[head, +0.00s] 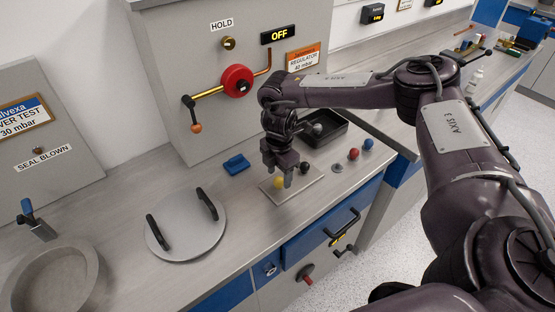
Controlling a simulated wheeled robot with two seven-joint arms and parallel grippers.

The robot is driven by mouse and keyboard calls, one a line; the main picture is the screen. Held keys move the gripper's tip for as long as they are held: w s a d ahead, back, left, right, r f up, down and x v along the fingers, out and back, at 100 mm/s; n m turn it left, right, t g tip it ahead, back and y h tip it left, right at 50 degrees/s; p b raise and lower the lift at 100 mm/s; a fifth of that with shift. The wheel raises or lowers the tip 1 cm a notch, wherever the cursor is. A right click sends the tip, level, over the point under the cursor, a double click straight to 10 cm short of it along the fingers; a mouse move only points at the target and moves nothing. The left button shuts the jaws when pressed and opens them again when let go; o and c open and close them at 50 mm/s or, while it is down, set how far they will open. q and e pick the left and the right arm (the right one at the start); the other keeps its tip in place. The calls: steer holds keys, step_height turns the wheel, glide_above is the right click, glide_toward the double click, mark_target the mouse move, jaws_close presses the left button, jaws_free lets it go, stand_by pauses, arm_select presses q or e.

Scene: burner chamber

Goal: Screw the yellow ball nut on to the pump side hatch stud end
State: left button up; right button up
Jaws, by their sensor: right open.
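The yellow ball nut (278,182) sits on a flat grey plate (309,192) on the bench. My right gripper (278,174) points down right over the plate, open, with its fingertips close to the yellow ball. I cannot tell whether the fingers are around the ball or just behind it. A round metal hatch lid (187,234) with two black handles lies flat on the bench to the left. I cannot pick out the pump side hatch stud end. My left gripper is not in view.
A black ball (304,167) is beside the gripper. A red ball (353,154) and blue ball (368,144) stand to the right. A black tray (327,138) and blue block (236,164) lie behind. An open round port (88,256) is at far left.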

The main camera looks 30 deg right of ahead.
mark_target(278, 179)
steer(key=shift+w+f, duration=0.2)
steer(key=shift+f, duration=0.4)
steer(key=shift+w+f, duration=0.15)
steer(key=shift+f, duration=0.85)
steer(key=shift+c, duration=0.4)
steer(key=c, duration=0.9)
steer(key=shift+o, duration=1)
jaws_close()
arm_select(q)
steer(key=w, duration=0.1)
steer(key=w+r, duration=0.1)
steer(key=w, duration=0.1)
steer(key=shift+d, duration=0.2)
